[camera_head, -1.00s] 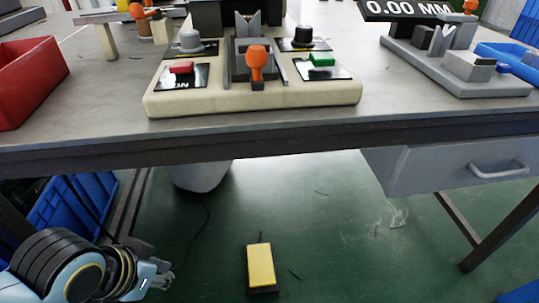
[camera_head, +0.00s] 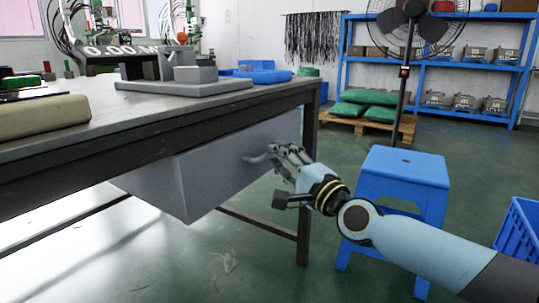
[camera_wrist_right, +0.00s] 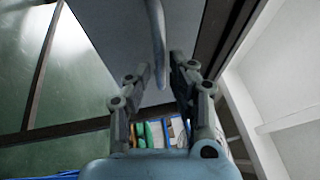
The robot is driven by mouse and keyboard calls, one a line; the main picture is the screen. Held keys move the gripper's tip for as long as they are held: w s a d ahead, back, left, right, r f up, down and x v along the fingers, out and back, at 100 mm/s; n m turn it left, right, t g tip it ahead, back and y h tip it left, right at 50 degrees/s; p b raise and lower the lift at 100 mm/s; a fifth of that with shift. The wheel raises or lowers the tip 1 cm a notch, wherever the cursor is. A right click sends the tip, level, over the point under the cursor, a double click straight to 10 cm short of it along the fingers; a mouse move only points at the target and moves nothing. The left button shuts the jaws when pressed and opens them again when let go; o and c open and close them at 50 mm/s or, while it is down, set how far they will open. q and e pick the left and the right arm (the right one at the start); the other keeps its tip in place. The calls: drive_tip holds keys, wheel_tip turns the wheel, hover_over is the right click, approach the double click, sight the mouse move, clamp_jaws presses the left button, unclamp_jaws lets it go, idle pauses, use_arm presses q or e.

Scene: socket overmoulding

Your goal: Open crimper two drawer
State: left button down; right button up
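The grey drawer (camera_head: 215,168) hangs under the workbench, and no gap shows at its front. Its curved handle (camera_head: 255,158) stands out from the front face. My right gripper (camera_head: 283,155) is at the handle. In the right wrist view, the gripper (camera_wrist_right: 160,66) has its two fingers apart. The handle (camera_wrist_right: 156,35) reaches between the fingertips there, with the drawer front (camera_wrist_right: 112,40) behind it. No clear contact shows between the fingers and the handle. My left gripper is out of view.
The workbench (camera_head: 130,120) extends left, with a grey fixture (camera_head: 185,82) and a blue part (camera_head: 262,76) on top. A blue stool (camera_head: 400,168) is close to my right arm. A blue crate (camera_head: 520,230) sits at the far right.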

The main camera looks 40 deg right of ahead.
drive_tip(key=shift+w+r, duration=0.15)
drive_tip(key=shift+w, duration=0.65)
drive_tip(key=shift+w+r, duration=0.15)
drive_tip(key=shift+w, duration=0.6)
drive_tip(key=shift+c, duration=0.4)
clamp_jaws()
drive_tip(key=shift+f, duration=0.1)
